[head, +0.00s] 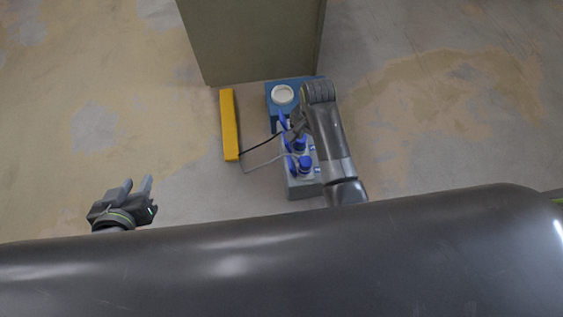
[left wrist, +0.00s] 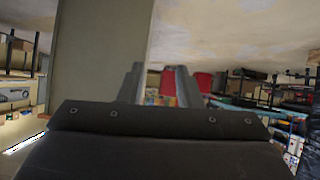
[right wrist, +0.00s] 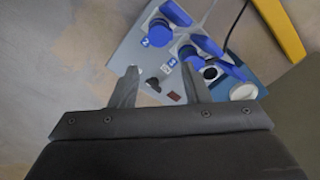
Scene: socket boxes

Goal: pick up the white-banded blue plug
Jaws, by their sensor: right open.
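Blue plugs sit in a grey socket box (head: 305,189), near the middle of the head view. One blue plug (head: 305,163) is at the near end, and another (head: 300,145) is just beyond it. The right wrist view shows a blue plug (right wrist: 158,34) by a label 2 and another (right wrist: 188,52) by a label 3. I cannot tell which has the white band. My right gripper (right wrist: 160,72) is open and empty over the box, its fingers beside the plugs; my arm hides part of the box. My left gripper (head: 138,184) is open and empty, far left of the box.
A yellow bar-shaped block (head: 230,125) lies left of the box, with thin cables reaching it. A blue box (head: 273,112) with a white round lid (head: 282,94) stands at the far end. A large grey-green block (head: 255,40) is behind. Floor at left is clear.

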